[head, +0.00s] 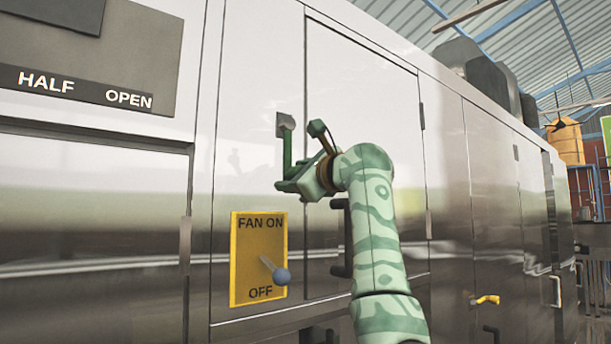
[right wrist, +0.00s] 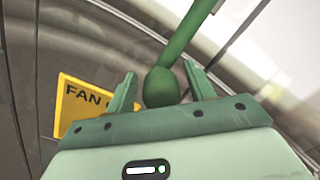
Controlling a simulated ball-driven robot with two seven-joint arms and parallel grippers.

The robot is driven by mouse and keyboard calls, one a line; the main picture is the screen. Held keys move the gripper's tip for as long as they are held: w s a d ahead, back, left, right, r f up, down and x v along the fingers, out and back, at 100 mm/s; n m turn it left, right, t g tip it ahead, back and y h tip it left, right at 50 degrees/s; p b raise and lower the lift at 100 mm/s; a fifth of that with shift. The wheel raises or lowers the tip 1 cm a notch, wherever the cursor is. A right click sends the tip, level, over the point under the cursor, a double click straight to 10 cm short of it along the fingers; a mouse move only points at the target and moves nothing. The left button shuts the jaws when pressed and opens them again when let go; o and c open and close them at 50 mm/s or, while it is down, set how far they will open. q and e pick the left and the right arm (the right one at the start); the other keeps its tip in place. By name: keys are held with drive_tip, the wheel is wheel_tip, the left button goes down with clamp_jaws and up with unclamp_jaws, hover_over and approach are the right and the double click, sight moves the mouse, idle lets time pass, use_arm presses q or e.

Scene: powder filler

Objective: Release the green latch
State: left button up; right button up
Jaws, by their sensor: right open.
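The green latch (head: 287,148) hangs down from a grey bracket on the steel cabinet front, beside a door seam. In the right wrist view, the green latch (right wrist: 188,38) is a bar with a rounded lower end. My right gripper (head: 283,184) is at the lower end of the latch. In the right wrist view, my right gripper (right wrist: 160,72) is open, with one finger on each side of the rounded end. I see a gap to the left finger; I cannot tell whether the right finger touches. My left gripper is not in view.
A dark door handle (head: 340,240) is beside my arm. A yellow handle (head: 488,299) is farther right. The cabinet wall is close in front.

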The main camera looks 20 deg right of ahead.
drive_tip(key=b+v, duration=0.7)
drive_tip(key=v, duration=0.9)
drive_tip(key=shift+b, duration=0.4)
